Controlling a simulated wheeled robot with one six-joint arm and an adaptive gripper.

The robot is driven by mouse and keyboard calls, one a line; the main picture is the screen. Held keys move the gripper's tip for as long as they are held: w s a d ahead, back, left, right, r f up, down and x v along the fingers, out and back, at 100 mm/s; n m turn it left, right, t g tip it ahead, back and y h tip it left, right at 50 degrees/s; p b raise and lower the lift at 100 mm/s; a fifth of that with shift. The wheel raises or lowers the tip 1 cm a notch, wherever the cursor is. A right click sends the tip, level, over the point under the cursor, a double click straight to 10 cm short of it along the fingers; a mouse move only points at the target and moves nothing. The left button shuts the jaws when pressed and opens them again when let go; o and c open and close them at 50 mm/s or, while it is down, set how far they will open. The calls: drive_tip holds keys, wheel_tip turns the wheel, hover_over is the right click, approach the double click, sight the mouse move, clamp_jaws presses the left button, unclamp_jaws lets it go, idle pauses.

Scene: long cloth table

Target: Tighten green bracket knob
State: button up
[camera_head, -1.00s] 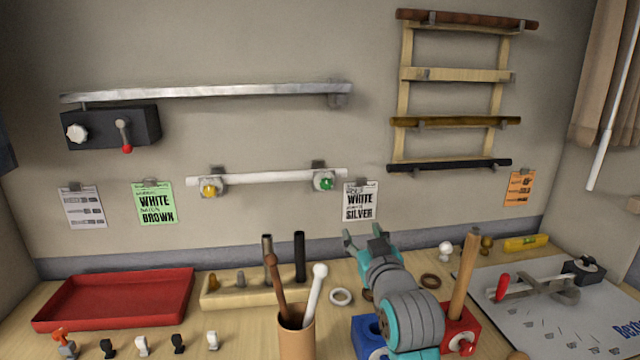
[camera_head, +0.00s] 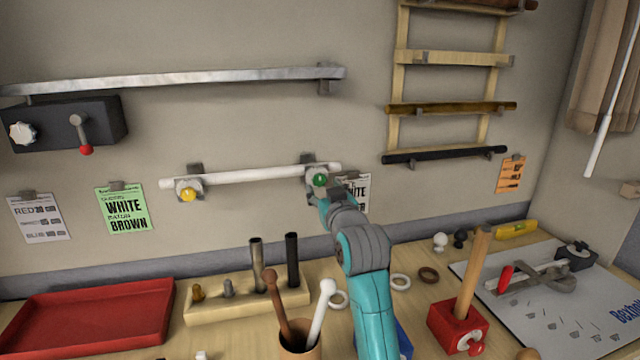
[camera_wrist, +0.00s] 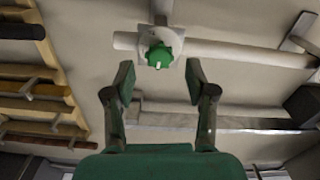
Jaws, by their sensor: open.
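The green knob (camera_head: 320,179) sits on the right wall bracket (camera_head: 309,186), which carries the right end of a white rod (camera_head: 245,176). In the wrist view the green knob (camera_wrist: 160,56) shows a small white mark on its lower edge. My gripper (camera_head: 325,197) is close to the knob, just below it in the head view. In the wrist view my gripper (camera_wrist: 159,82) has its two fingers spread wide, with nothing between them. The knob lies ahead, centred on the gap. The distance from fingertips to knob is hard to judge.
A yellow knob (camera_head: 188,195) is on the left bracket of the same rod. A long metal rail (camera_head: 180,80) and a dark box (camera_head: 65,124) are above left. A wooden rack (camera_head: 455,59) is at right. A cup of sticks (camera_head: 300,345) stands on the table below.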

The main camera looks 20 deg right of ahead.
sight(320, 182)
drive_tip(key=shift+w, duration=1.95)
drive_tip(key=shift+c, duration=0.3)
clamp_jaws()
